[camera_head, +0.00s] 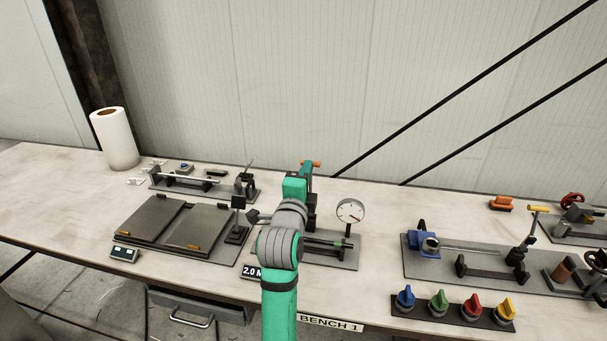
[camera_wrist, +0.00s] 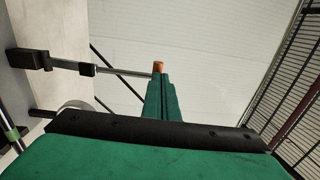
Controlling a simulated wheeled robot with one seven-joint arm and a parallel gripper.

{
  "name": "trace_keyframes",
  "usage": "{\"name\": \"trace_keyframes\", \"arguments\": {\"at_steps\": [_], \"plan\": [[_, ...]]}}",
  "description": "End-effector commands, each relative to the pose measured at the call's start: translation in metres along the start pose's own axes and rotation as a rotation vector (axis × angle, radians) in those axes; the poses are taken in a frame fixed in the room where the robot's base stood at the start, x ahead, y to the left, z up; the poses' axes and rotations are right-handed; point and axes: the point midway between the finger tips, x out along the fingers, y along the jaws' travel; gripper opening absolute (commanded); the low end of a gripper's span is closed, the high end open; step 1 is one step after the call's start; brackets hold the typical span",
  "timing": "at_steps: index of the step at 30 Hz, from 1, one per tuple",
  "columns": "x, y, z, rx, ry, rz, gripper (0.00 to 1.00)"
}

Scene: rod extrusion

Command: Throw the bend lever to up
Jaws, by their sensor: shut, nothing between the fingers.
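A lever with an orange knob (camera_head: 316,163) rises from a dark base on the middle bench plate (camera_head: 346,259), mostly behind my arm in the head view. The wrist view shows its grey rod and the orange knob (camera_wrist: 158,66) at the rod's end. I cannot be sure this is the bend lever. My gripper (camera_head: 306,168) is shut and empty, with its green fingers beside the knob. In the wrist view the fingertips (camera_wrist: 160,80) lie just by the knob; I cannot tell if they touch. Another lever, with a yellow handle (camera_head: 539,209), stands on the right plate.
A dial gauge (camera_head: 350,211) stands just right of my arm. Dark flat plates (camera_head: 150,220) and a small display (camera_head: 124,254) lie left. Coloured knobs (camera_head: 438,302) line the front right edge. A white roll (camera_head: 114,140) stands back left. Bare bench top lies behind the fixtures.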

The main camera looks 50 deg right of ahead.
Motion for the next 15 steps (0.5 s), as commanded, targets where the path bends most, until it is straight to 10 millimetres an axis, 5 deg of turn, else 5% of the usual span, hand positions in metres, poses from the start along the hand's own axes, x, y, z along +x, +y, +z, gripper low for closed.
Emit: {"name": "trace_keyframes", "arguments": {"at_steps": [8, 15], "plan": [[-0.004, 0.000, 0.001, 0.000, 0.000, 0.000, 0.00], [-0.038, -0.004, 0.004, 0.001, 0.001, -0.002, 0.00]]}}
